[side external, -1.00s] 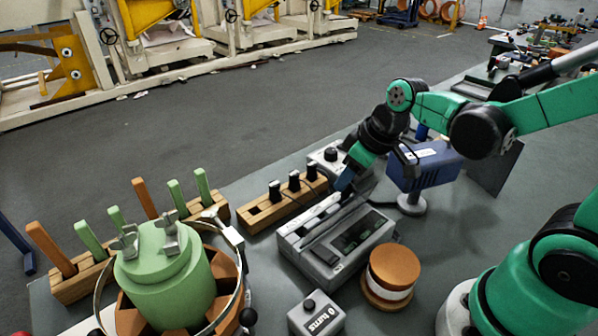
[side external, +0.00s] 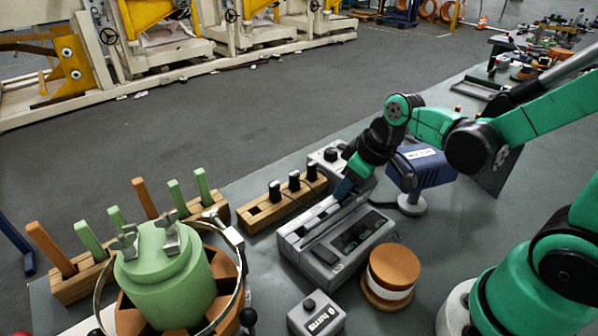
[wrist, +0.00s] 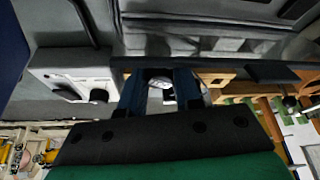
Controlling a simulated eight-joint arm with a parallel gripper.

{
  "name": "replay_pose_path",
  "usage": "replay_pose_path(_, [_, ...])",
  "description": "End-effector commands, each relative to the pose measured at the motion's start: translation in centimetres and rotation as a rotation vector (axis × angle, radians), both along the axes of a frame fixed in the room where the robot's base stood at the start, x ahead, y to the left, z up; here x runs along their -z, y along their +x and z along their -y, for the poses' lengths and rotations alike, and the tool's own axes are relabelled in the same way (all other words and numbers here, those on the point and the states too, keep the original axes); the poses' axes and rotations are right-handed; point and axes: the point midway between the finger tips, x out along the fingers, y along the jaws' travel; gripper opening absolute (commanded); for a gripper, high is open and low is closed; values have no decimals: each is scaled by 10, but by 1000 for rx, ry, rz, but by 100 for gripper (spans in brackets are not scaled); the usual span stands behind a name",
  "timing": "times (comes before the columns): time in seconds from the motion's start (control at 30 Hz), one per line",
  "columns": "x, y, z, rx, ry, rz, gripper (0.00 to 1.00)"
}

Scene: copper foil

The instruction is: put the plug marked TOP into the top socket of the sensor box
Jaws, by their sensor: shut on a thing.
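My gripper (side external: 345,188) points down at the back right end of the grey instrument (side external: 322,272), close above it or touching it. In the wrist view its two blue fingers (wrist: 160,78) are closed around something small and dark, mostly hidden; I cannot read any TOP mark. A blue box (side external: 420,172) with a white label, likely the sensor box, stands on a grey foot to the right, behind the gripper. Its sockets cannot be made out. Several black-topped plugs (side external: 294,181) stand in a wooden rack (side external: 262,217) left of the gripper; its left slot looks empty.
A grey box with a black knob (side external: 330,154) stands behind the gripper. A copper-coloured spool (side external: 392,272) and a small counter box (side external: 315,315) are in front. A green clamped cylinder (side external: 165,275) and a rack of coloured handles (side external: 80,277) fill the left.

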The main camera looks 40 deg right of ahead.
Motion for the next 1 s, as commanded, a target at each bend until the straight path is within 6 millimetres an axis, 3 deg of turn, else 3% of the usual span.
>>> replay_pose_path(0.4, [1,0,0,0,0,0,0])
replay_pose_path(0.43, [1,0,0,0,0,0,31])
replay_pose_path(0.57, [1,0,0,0,0,0,65])
replay_pose_path(0.77, [1,0,0,0,0,0,65])
replay_pose_path(0.87, [1,0,0,0,0,0,86])
replay_pose_path(1.0, [1,0,0,0,0,0,86])
